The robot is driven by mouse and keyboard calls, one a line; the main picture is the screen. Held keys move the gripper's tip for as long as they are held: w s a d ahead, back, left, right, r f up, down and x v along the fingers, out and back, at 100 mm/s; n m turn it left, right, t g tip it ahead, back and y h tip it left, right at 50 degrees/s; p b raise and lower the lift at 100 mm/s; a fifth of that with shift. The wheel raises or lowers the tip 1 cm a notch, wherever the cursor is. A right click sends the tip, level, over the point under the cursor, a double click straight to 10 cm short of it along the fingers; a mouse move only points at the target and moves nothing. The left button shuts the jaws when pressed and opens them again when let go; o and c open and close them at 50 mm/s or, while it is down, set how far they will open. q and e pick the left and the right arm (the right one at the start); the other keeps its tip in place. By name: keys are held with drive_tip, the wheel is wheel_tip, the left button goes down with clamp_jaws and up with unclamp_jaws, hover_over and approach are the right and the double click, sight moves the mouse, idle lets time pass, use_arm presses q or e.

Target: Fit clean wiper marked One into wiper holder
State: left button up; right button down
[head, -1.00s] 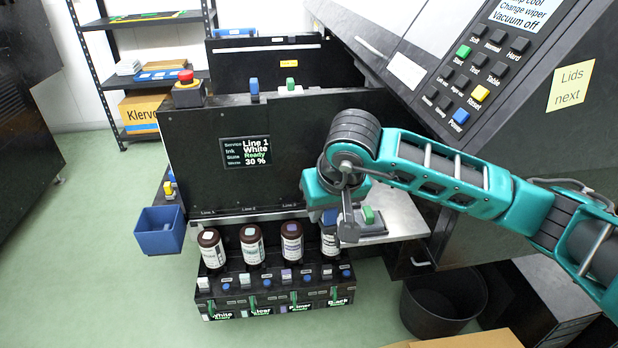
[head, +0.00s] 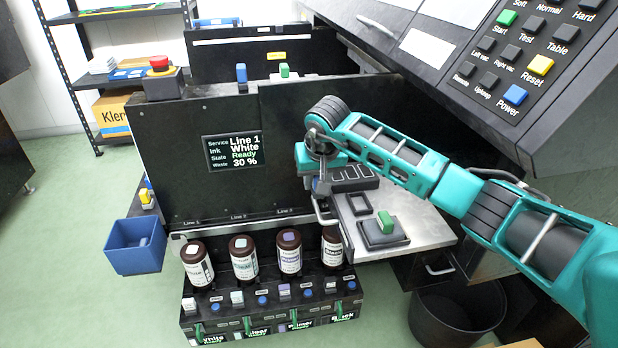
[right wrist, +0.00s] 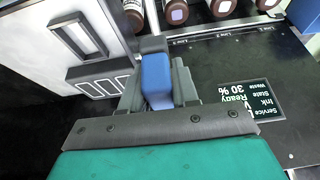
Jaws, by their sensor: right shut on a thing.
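My right gripper (head: 322,186) is at the left edge of the pulled-out metal tray (head: 425,228). In the right wrist view its fingers (right wrist: 158,88) are shut on a blue block-shaped handle (right wrist: 156,76), which looks like a wiper; no mark One is readable. In the head view the held piece is hidden by the gripper. A black rectangular frame with an opening (head: 358,204), likely the wiper holder, lies on the tray and also shows in the wrist view (right wrist: 81,38). The held piece is apart from this frame. My left gripper is out of view.
A green-handled piece on a dark pad (head: 383,232) sits at the tray's front. A dark three-slot block (head: 356,178) lies behind the frame. Ink bottles (head: 244,258) stand below left. A blue bin (head: 135,249) hangs left. The slanted control panel (head: 500,90) overhangs on the right.

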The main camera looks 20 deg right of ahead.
drive_tip(key=d, duration=0.3)
drive_tip(key=s+d+f+b, duration=0.1)
drive_tip(key=d, duration=0.2)
drive_tip(key=s+d+f+b, duration=0.1)
drive_tip(key=d, duration=0.1)
drive_tip(key=shift+d+f, duration=0.25)
drive_tip(key=shift+d, duration=0.15)
drive_tip(key=shift+s+d+f, duration=0.1)
drive_tip(key=shift+s+d, duration=0.05)
drive_tip(key=shift+d, duration=0.3)
drive_tip(key=shift+d+b, duration=0.2)
drive_tip(key=shift+b, duration=0.1)
drive_tip(key=shift+s+f, duration=0.1)
drive_tip(key=shift+f, duration=0.25)
idle(0.8)
drive_tip(key=shift+f+b, duration=0.3)
drive_tip(key=shift+f, duration=0.05)
drive_tip(key=shift+f, duration=0.1)
idle(0.4)
